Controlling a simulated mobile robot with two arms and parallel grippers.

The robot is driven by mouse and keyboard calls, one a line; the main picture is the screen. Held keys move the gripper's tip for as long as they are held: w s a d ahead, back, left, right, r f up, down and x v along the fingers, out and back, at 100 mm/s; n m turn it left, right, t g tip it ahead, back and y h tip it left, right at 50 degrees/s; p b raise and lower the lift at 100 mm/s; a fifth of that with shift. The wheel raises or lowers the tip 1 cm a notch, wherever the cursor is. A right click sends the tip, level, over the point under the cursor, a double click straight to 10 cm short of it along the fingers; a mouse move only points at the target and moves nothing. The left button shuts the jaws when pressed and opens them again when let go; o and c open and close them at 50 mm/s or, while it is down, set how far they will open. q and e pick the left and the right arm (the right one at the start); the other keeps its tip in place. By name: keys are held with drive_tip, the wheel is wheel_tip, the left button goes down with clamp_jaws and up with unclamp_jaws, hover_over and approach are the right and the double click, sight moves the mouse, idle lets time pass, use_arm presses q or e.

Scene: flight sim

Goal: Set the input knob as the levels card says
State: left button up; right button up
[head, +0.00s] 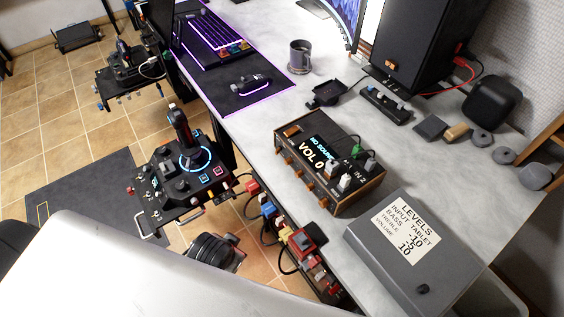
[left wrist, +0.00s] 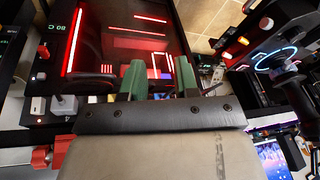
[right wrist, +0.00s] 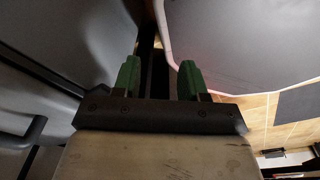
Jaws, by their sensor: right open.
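The amplifier box (head: 345,207) with wooden sides stands on the grey desk in the head view. Its display (head: 318,148) reads "NO SOURCE" and "VOL 0". Several knobs line its front face; I cannot tell which is the input knob. The levels card (head: 411,229) lies on a grey case and lists input as tablet, with bass, treble and volume numbers. My left gripper (left wrist: 160,78) is open and empty in the left wrist view, before a dark panel with red lights. My right gripper (right wrist: 158,77) is open and empty in the right wrist view. Neither gripper shows in the head view.
The grey case (head: 465,243) stands right of the amplifier. A mug (head: 300,57), a speaker (head: 405,45) and small items stand behind. A joystick panel (head: 183,175) and red-and-blue plugs are left of the desk edge.

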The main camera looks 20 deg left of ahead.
sight(286, 163)
use_arm(q)
drive_tip(key=w+a+r+m+t+y, duration=0.3)
drive_tip(key=w+a+r+m+t, duration=0.25)
drive_tip(key=r, duration=0.45)
drive_tip(key=w+a+r+m+t+y, duration=0.25)
drive_tip(key=w+r+m+t, duration=0.3)
drive_tip(key=r+m, duration=0.4)
drive_tip(key=w+d+f+m+g+h, duration=0.15)
drive_tip(key=d+f+m+h, duration=0.35)
drive_tip(key=m, duration=1.1)
drive_tip(key=w+d+f+m+t+h, duration=0.15)
drive_tip(key=d+m+h, duration=0.5)
drive_tip(key=m, duration=0.95)
drive_tip(key=shift+g, duration=0.5)
drive_tip(key=x, duration=1)
drive_tip(key=shift+w+a+f, duration=0.15)
drive_tip(key=shift+f, duration=0.1)
drive_tip(key=shift+c, duration=0.4)
clamp_jaws()
